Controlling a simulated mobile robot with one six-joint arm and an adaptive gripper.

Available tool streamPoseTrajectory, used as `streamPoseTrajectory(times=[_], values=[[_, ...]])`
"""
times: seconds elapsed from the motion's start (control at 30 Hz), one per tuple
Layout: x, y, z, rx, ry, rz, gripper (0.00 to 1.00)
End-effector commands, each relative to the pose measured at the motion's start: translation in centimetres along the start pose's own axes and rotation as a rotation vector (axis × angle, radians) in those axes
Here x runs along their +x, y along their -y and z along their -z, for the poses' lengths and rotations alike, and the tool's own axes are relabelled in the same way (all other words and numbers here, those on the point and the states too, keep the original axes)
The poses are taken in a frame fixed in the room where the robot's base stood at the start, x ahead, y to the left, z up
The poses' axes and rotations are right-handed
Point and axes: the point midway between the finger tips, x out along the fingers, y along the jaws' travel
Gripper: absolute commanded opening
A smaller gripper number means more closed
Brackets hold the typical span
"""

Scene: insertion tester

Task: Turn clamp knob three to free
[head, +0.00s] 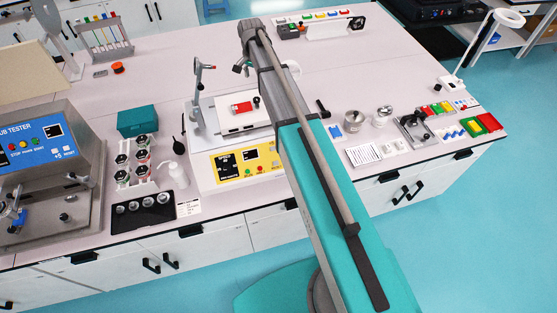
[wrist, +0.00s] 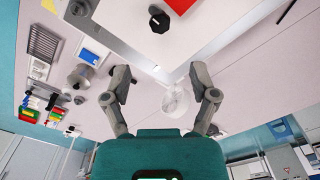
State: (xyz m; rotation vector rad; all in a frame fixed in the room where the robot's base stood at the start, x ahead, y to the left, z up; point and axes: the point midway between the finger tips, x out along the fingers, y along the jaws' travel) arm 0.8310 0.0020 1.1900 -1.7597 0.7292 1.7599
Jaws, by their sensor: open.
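The insertion tester has a yellow front panel (head: 243,163) and a white plate (head: 228,122) with a red block (head: 241,107) on it. A black knob (head: 257,102) stands at the plate's right side, partly beside my arm. In the wrist view the black knob (wrist: 160,20) is at the top, near the plate's edge, with the red block (wrist: 181,4) beside it. No number is readable on the knob, so I cannot tell whether it is knob three. My gripper (wrist: 160,85) is open and empty, its fingers apart from the knob. My arm hides the tester's right part.
The rub tester (head: 50,150) stands at the left, with a teal box (head: 137,121) and a black tray (head: 143,212) between. A thin stand (head: 198,95) rises beside the plate. Several small items crowd the bench's right end. The back middle is mostly clear.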

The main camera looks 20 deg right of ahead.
Motion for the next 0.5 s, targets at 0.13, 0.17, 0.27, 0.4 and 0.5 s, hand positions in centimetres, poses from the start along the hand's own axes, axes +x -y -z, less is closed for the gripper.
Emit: streamPoseTrajectory(times=[0.13, 0.17, 0.27, 0.4, 0.5], values=[[-1.6, 0.0, 0.0, 0.000, 0.000, 0.000, 0.76], [-1.8, 0.0, 0.0, 0.000, 0.000, 0.000, 0.76], [-2.3, 0.0, 0.0, 0.000, 0.000, 0.000, 0.76], [-3.0, 0.0, 0.0, 0.000, 0.000, 0.000, 0.76], [-3.4, 0.0, 0.0, -0.001, 0.000, 0.000, 0.76]])
